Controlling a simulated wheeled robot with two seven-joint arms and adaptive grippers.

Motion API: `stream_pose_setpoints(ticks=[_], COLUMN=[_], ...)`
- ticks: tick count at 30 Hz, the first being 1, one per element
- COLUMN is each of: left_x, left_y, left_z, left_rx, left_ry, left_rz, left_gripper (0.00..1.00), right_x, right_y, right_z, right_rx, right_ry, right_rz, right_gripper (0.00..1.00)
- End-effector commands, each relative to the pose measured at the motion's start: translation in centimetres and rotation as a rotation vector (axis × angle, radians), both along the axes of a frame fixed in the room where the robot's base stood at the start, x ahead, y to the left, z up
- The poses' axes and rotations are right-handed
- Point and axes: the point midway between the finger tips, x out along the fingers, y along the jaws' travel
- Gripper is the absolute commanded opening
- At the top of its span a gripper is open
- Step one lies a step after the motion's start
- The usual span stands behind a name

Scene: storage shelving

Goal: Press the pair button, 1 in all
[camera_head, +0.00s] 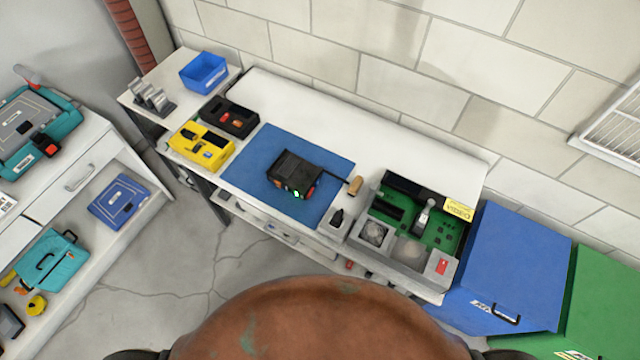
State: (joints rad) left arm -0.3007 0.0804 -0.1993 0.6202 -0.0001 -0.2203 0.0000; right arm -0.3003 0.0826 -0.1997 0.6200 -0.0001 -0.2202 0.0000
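A small black device (292,170) sits on a blue mat (254,156) on the white workbench. No label can be read, so I cannot tell which part is the pair button. Neither of my grippers is in view.
A yellow case (202,147), black case (229,117) and blue bin (204,72) stand left of the mat. A grey tray with a green board (440,228) is at right. Blue (515,260) and green boxes stand further right. The bench's back strip is clear.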

Motion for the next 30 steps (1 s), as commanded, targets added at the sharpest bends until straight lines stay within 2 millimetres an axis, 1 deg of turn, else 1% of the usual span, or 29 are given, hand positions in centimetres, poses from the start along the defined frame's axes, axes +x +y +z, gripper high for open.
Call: stream_pose_setpoints(ticks=[1, 9, 10, 30], left_x=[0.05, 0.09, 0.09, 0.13], left_y=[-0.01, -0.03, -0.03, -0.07], left_z=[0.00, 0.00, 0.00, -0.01], left_rx=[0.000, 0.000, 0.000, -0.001], left_ry=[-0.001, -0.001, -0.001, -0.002], left_rz=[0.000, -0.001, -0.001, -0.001], left_gripper=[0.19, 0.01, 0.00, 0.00], right_x=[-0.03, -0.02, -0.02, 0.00], right_y=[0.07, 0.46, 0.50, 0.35], right_z=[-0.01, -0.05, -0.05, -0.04], right_rx=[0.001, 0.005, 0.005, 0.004], right_ry=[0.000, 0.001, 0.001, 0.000], right_rz=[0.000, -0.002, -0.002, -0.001], right_gripper=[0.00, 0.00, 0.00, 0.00])
